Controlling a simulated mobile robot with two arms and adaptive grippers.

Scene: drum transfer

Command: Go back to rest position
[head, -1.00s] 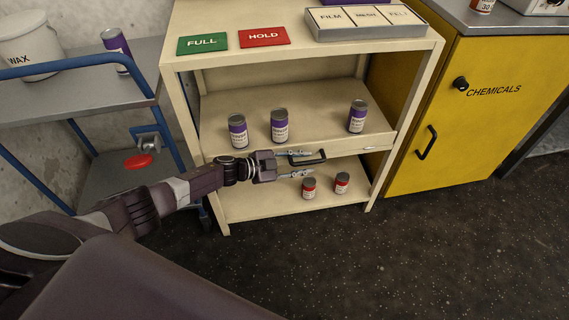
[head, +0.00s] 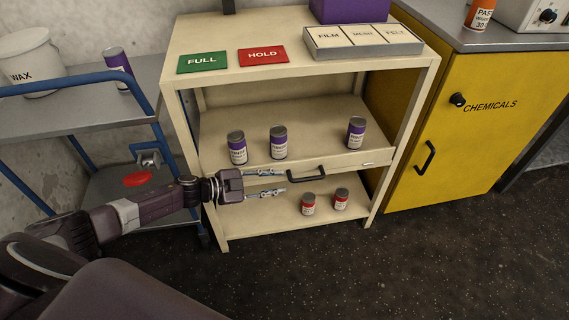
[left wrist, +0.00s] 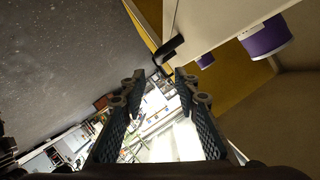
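My left gripper (head: 265,183) is in front of the cream shelf unit (head: 222,225), left of the dark drawer handle (head: 307,175). Its two fingers are apart with nothing between them, and it is clear of the handle. In the left wrist view the open fingers (left wrist: 158,92) show with a dark handle (left wrist: 168,50) beyond them. Three purple-labelled cans (head: 237,148) stand on the middle shelf. Two red-labelled cans (head: 309,204) stand on the lower shelf. My right gripper is not in view.
A blue-framed cart (head: 150,105) with a wax bucket (head: 30,62) and a purple can (head: 118,68) stands at left. A yellow chemicals cabinet (head: 480,130) stands at right. Green (head: 202,61) and red (head: 263,55) cards lie on the unit's top. The front floor is clear.

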